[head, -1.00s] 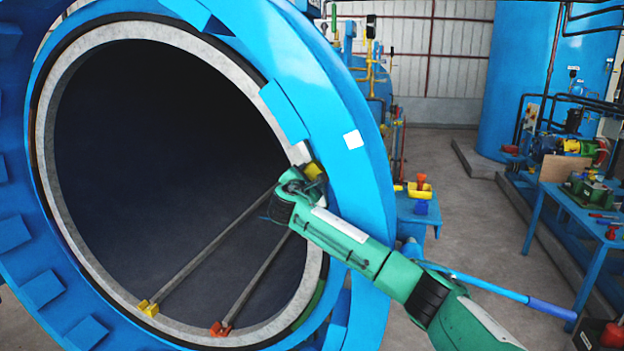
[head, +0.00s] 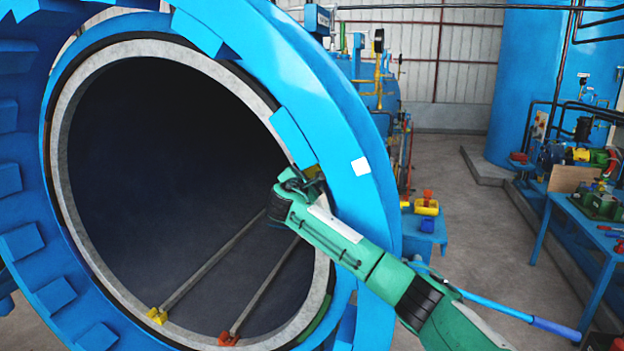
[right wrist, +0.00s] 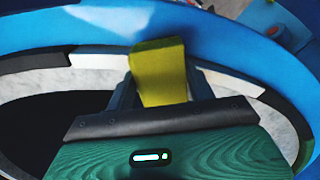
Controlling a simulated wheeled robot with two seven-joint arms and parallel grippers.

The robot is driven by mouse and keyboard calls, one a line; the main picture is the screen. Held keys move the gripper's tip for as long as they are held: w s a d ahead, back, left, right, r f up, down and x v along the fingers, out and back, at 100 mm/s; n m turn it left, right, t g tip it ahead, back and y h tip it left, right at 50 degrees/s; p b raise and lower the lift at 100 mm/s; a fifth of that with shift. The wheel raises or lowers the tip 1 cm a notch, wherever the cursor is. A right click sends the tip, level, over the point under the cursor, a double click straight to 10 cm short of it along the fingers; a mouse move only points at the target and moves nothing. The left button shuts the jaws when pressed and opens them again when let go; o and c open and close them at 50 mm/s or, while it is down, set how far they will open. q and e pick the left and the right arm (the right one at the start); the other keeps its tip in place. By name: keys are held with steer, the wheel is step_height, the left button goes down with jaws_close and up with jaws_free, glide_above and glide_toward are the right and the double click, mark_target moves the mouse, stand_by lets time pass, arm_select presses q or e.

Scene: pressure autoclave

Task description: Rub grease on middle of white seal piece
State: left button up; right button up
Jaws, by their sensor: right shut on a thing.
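My right gripper (head: 308,178) is at the right side of the autoclave's round opening. It is shut on a yellow block (right wrist: 160,70), of which only a little shows in the head view. In the head view the white piece is hidden around my gripper. My left gripper is not in view.
The blue autoclave ring (head: 345,115) surrounds the dark opening with its grey inner rim (head: 62,165). Two rails inside end in a yellow block and a red block. A blue stand (head: 425,240) holds a yellow tray (head: 427,208). A workbench stands right. Floor between is open.

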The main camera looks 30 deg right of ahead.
steer(key=shift+w+a+r+p, duration=0.2)
steer(key=shift+r+p, duration=0.15)
steer(key=shift+r, duration=0.3)
steer(key=shift+w+a+r+p, duration=0.15)
steer(key=shift+r+p, duration=0.2)
steer(key=shift+r, duration=0.3)
steer(key=shift+w+a+r+p, duration=0.2)
steer(key=shift+r+p, duration=0.3)
steer(key=shift+r, duration=0.05)
steer(key=shift+w+a+r+p, duration=0.15)
steer(key=shift+w+r+p, duration=0.05)
steer(key=shift+r+p, duration=0.3)
steer(key=shift+r, duration=0.1)
steer(key=shift+s+d+f, duration=0.1)
steer(key=shift+d+f, duration=0.1)
steer(key=shift+f, duration=0.5)
steer(key=shift+s+d+f+b, duration=0.6)
steer(key=shift+s+f, duration=0.15)
steer(key=shift+f, duration=1.4)
steer(key=shift+s+d+f+b, duration=0.65)
steer(key=shift+s+f, duration=0.05)
steer(key=shift+f, duration=1.45)
steer(key=shift+s+d+f+b, duration=0.6)
steer(key=shift+s+f, duration=0.15)
steer(key=shift+f, duration=1.4)
steer(key=shift+a, duration=0.1)
